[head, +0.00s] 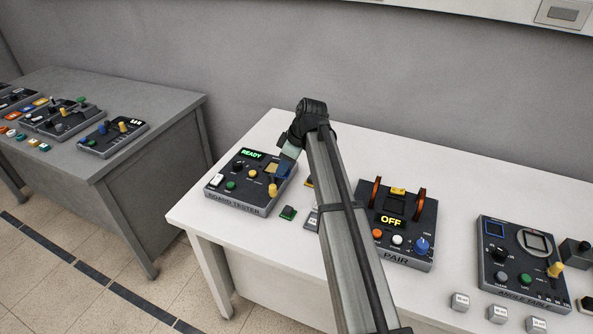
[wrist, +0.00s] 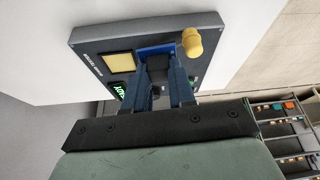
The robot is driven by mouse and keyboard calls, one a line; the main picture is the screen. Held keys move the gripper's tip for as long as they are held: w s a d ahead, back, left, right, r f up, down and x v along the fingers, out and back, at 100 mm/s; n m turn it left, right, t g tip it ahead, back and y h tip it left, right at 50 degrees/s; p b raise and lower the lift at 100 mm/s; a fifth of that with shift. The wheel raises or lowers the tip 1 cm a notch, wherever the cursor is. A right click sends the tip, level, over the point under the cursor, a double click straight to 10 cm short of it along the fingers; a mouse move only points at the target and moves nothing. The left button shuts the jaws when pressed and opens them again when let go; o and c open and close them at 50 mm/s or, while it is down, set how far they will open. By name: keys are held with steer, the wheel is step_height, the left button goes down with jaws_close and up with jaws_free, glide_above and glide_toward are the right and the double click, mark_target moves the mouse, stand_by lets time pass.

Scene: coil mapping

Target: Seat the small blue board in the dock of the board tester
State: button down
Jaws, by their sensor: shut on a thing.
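The board tester (head: 240,192) is a dark panel on the left of the white table, with a lit green READY display (head: 252,154). My gripper (wrist: 158,62) is shut on the small blue board (wrist: 155,49), whose blue edge shows between and beyond the fingertips. They are over the tester, beside a pale yellow square (wrist: 117,62) on its face. In the head view my arm and gripper cover the tester's back right part. The dock is largely hidden. I cannot tell whether the board is in it or just above it.
A yellow-capped lever (wrist: 192,42) stands on the tester close to the fingers. The PAIR unit (head: 408,250), showing OFF, and the angle table unit (head: 515,285) stand to the right.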

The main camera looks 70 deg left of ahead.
steer(key=a+m, duration=0.1)
steer(key=a, duration=0.9)
steer(key=shift+r, duration=0.45)
steer(key=shift+w+f, duration=0.1)
steer(key=shift+f, duration=2.75)
steer(key=shift+f, duration=0.45)
steer(key=c, duration=0.9)
jaws_free()
steer(key=shift+o, duration=0.5)
